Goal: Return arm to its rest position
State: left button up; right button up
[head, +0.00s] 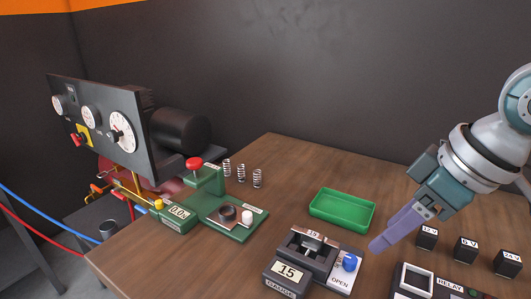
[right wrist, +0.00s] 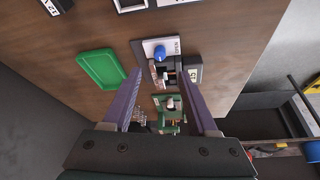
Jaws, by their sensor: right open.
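My right arm (head: 488,158) comes in from the right in the head view. Its gripper (head: 378,246) has purple fingers and hangs above the table, in front of the green tray and to the right of the dark block marked 15. In the right wrist view the two purple fingers (right wrist: 158,80) stand apart with nothing held between them. The dark fixture with the blue knob shows beyond and between the fingertips there. My left gripper is in neither view.
A wooden table (head: 300,155) bears a green tray (head: 342,210), a fixture with a blue knob (head: 349,262), a green press (head: 207,205) and three springs (head: 257,178). Small black blocks (head: 466,249) and a relay box (head: 440,287) stand at the right. A gauge panel (head: 100,120) rises at the left.

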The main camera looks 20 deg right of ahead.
jog(key=s+a+f, duration=0.4)
jog(key=s+a, duration=0.5)
jog(key=s+r+m+h, duration=0.1)
jog(key=s+r+m, duration=0.15)
jog(key=s, duration=0.55)
notch_tip(320, 180, up, 36)
jog(key=p, duration=3.6)
jog(key=shift+d+h+p, duration=0.3)
jog(key=shift+d+p, duration=0.05)
jog(key=shift+d, duration=0.05)
jog(key=shift+f+m, duration=0.1)
jog(key=shift+m, duration=0.15)
